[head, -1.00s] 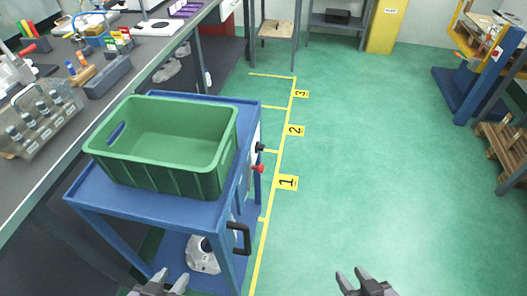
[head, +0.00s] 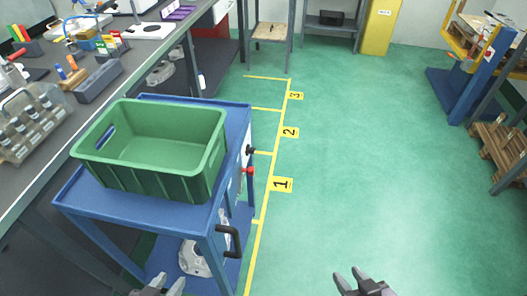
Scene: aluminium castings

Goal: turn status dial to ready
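A blue cart (head: 130,212) stands at the left with a green crate (head: 150,181) on top. On the cart's right side a pale panel is seen edge-on, with a black knob (head: 251,150) and a red knob (head: 249,171) sticking out. Which of them is the status dial, and where it points, I cannot tell. My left gripper (head: 168,286) is at the bottom edge, low in front of the cart, with its fingers apart and empty. My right gripper (head: 351,281) is at the bottom over open floor, fingers apart and empty. Neither touches the knobs.
A black handle (head: 229,240) juts from the cart's near right corner. A workbench (head: 112,106) with tools runs along the left. Yellow floor lines and numbered markers (head: 281,184) lie right of the cart. The green floor (head: 390,170) is clear between there and the pallet (head: 500,152).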

